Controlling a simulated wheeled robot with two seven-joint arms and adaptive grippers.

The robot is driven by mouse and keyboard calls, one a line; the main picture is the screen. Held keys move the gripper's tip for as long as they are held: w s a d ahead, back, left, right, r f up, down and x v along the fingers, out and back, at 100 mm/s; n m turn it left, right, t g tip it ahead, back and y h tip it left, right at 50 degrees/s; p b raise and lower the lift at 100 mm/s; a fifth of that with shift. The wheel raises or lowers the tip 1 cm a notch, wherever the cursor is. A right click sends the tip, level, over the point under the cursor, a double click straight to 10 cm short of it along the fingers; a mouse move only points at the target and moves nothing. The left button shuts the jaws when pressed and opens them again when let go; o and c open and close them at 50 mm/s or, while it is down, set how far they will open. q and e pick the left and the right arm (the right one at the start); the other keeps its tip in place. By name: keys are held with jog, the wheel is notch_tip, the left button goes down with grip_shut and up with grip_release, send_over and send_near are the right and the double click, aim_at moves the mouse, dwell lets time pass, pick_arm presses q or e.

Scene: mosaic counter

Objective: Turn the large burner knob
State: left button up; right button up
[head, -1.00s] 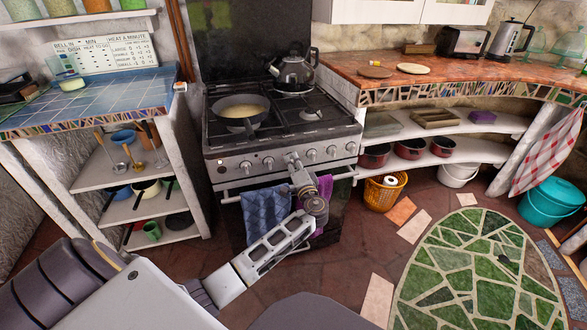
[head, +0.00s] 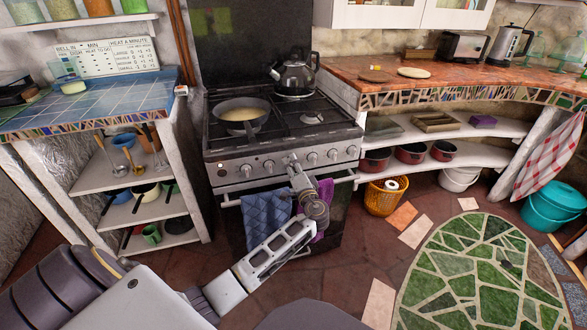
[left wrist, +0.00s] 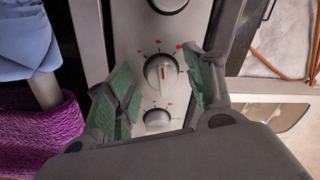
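The stove front (head: 225,177) carries a row of round knobs. In the left wrist view, one white knob with a red mark (left wrist: 160,72) lies between the two green-padded fingers of my left gripper (left wrist: 152,82). The fingers are apart, with a visible gap on the left side of the knob; contact on the right is unclear. A smaller knob (left wrist: 157,118) sits below it and another knob (left wrist: 170,4) is at the top edge. In the head view, my left gripper (head: 293,162) is at the middle of the knob row and partly hides it. My right gripper is not in view.
A pan (head: 240,112) and a kettle (head: 294,76) stand on the hob. A blue towel (head: 266,217) and a purple towel (head: 325,190) hang from the oven handle, close to my left arm. A yellow basket (head: 384,198) stands on the floor to the right.

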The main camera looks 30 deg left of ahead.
pick_arm(q)
jog(key=shift+d, duration=0.15)
jog(key=v, duration=1.1)
jog(key=shift+s+d, duration=0.3)
jog(key=shift+c, duration=0.2)
grip_shut()
dwell(1.4)
